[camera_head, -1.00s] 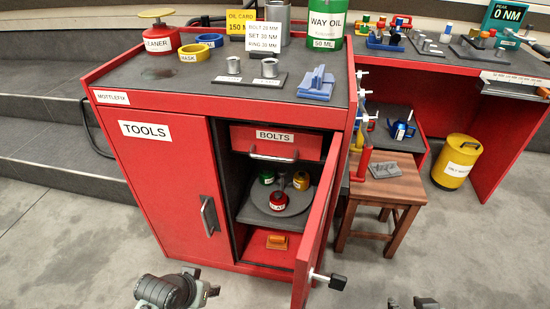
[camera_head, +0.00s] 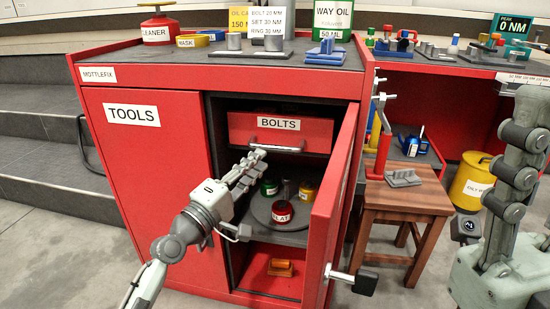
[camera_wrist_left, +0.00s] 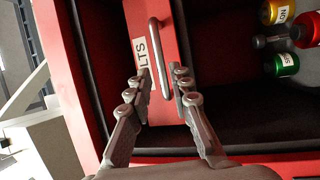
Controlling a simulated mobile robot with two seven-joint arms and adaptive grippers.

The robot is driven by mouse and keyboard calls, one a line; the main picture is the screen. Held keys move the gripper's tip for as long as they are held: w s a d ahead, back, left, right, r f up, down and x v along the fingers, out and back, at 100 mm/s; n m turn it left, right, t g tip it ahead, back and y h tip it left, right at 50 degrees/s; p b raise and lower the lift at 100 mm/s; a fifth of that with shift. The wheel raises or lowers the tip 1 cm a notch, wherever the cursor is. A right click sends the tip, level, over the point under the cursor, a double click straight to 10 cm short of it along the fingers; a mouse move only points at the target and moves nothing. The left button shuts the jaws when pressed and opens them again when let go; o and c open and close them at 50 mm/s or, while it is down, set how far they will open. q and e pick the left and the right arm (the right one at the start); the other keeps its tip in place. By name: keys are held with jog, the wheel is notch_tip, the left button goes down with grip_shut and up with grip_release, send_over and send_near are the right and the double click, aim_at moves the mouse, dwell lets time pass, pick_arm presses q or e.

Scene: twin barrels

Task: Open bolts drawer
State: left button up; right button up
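The red bolts drawer (camera_head: 292,127) is closed at the top of the open right half of the red cabinet (camera_head: 155,180). Its metal bar handle (camera_head: 277,149) also shows in the left wrist view (camera_wrist_left: 155,55). My left gripper (camera_head: 254,162) is at the drawer front, by the handle's left end in the head view. In the left wrist view its fingers (camera_wrist_left: 157,80) are open, with the handle's near part between the tips; contact is unclear. My right gripper (camera_head: 530,105) is raised close to the camera at the right edge; its finger opening is unclear.
The cabinet door (camera_head: 335,205) stands open to the drawer's right. Below the drawer, a turntable (camera_head: 290,215) holds red, green and yellow containers. An orange object (camera_head: 281,267) lies lower. A wooden stool (camera_head: 405,205) stands right of the door.

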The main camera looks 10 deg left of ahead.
aim_at(273, 149)
pick_arm(q)
jog(key=x, duration=0.7)
jog(key=shift+w+d, duration=0.1)
jog(key=shift+w, duration=0.05)
grip_shut()
